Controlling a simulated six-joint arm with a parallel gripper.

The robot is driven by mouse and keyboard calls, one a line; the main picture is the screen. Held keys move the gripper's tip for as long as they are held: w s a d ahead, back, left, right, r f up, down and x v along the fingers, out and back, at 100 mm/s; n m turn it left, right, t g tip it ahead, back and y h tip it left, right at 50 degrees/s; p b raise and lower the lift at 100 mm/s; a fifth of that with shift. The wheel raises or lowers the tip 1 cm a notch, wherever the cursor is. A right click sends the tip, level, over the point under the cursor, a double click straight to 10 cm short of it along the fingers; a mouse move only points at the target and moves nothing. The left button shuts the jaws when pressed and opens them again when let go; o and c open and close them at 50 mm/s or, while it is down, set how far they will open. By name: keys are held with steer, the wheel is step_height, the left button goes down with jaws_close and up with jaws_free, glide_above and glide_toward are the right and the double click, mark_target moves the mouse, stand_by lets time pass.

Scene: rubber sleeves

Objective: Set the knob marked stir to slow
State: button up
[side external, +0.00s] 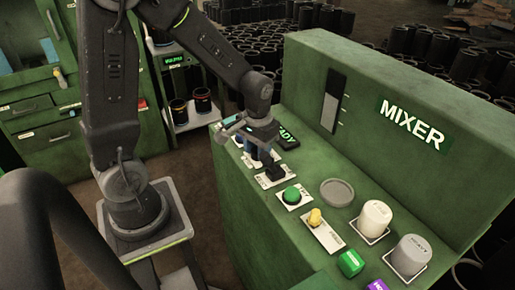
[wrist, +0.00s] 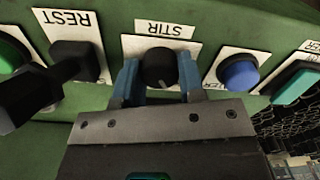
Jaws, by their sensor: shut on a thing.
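The black knob (wrist: 159,66) sits on a white plate labelled STIR (wrist: 165,29), upside down in the wrist view. My gripper (wrist: 158,78) has its two blue fingers on either side of this knob and is shut on it. The fingers hide the plate's sides, and I cannot read any slow mark or the knob's setting. In the side external view my gripper (side external: 262,152) reaches down to the panel of the green mixer (side external: 440,180); the knob is hidden there by the gripper.
In the wrist view, a black lever (wrist: 50,82) by the REST label stands left of the gripper, and a blue button (wrist: 238,74) is close on the right. A green button (side external: 292,194), a yellow knob (side external: 315,217) and white and grey jars (side external: 375,218) stand nearer on the panel.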

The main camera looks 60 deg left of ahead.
steer(key=o, duration=0.9)
step_height(320, 180, up, 14)
steer(key=shift+f, duration=0.1)
stand_by(0.4)
steer(key=s+d+m+t, duration=0.1)
steer(key=s+d+t, duration=0.1)
steer(key=s, duration=0.1)
steer(key=s+d+r+m+t, duration=0.1)
steer(key=s+d, duration=0.1)
steer(key=s, duration=0.2)
steer(key=s+d+r+m+t, duration=0.1)
steer(key=s+d+t, duration=0.1)
steer(key=s+d, duration=0.1)
steer(key=shift+s+r+m+t, duration=0.1)
steer(key=shift+s+m+t, duration=0.2)
steer(key=shift+s, duration=0.15)
